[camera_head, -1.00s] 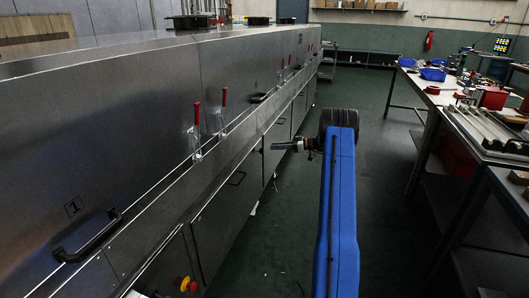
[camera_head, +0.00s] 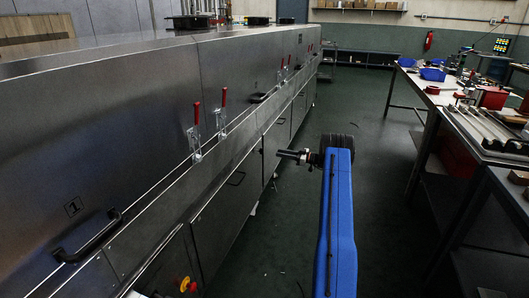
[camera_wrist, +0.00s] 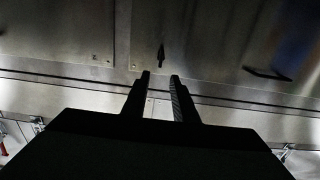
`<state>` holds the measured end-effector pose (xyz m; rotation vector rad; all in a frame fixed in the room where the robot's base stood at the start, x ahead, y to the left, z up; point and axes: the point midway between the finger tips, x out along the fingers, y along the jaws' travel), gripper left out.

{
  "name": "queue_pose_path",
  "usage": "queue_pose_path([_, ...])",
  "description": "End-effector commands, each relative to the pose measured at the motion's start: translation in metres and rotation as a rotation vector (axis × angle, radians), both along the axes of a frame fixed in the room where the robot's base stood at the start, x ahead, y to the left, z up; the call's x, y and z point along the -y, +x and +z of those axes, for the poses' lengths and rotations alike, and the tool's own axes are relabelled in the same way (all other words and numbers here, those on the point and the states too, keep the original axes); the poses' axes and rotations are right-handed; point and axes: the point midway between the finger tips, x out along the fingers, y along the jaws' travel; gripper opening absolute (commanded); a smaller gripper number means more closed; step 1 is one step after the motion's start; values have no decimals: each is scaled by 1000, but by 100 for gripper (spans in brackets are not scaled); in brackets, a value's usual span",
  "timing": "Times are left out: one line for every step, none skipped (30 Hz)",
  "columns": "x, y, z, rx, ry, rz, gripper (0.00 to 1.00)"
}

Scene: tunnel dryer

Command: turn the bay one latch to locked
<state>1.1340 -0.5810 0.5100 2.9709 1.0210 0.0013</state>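The panel marked 1 (camera_head: 73,208) is at the lower left of the head view, with a dark bar handle (camera_head: 88,237) below the mark. Two upright red-handled clamps, a nearer one (camera_head: 196,130) and a farther one (camera_head: 222,112), stand along the dryer's side. I cannot tell which fitting is the bay one latch. My gripper (camera_head: 282,153) points left towards the dryer wall, apart from it. In the wrist view my gripper (camera_wrist: 160,76) is open and empty. A small dark upright piece (camera_wrist: 162,54) shows on the metal just beyond the fingertips.
The steel dryer (camera_head: 225,195) fills the left side. In the wrist view a dark handle (camera_wrist: 268,73) is at right and a clamp (camera_wrist: 38,125) at lower left. A workbench (camera_head: 428,92) with tools stands at right.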

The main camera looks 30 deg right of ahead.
Motion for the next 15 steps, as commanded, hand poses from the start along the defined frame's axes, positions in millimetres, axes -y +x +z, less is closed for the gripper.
queue_pose_path([-7, 8, 0, -1, -1, 2, 26])
queue_pose_path([-10, 12, -1, -1, -1, 3, 26])
queue_pose_path([-15, 17, -1, -1, -1, 3, 26])
queue_pose_path([-18, 21, -1, 0, 0, 3, 26])
queue_pose_path([-21, 26, -1, 0, 0, 3, 26])
queue_pose_path([-25, 32, -1, 1, -1, 3, 26])
queue_pose_path([-29, 36, -1, 0, 0, 2, 26])
queue_pose_path([-32, 40, -1, 0, 0, 2, 26])
queue_pose_path([-36, 45, -1, 0, 0, 2, 26])
queue_pose_path([-39, 49, -1, 0, 0, 3, 26])
queue_pose_path([-43, 53, -1, -1, -1, 3, 26])
queue_pose_path([-47, 58, 0, -1, -1, 3, 26])
queue_pose_path([-49, 62, 0, -1, -1, 3, 26])
queue_pose_path([-52, 65, 0, -1, -1, 2, 26])
queue_pose_path([-55, 69, 0, -1, -1, 1, 26])
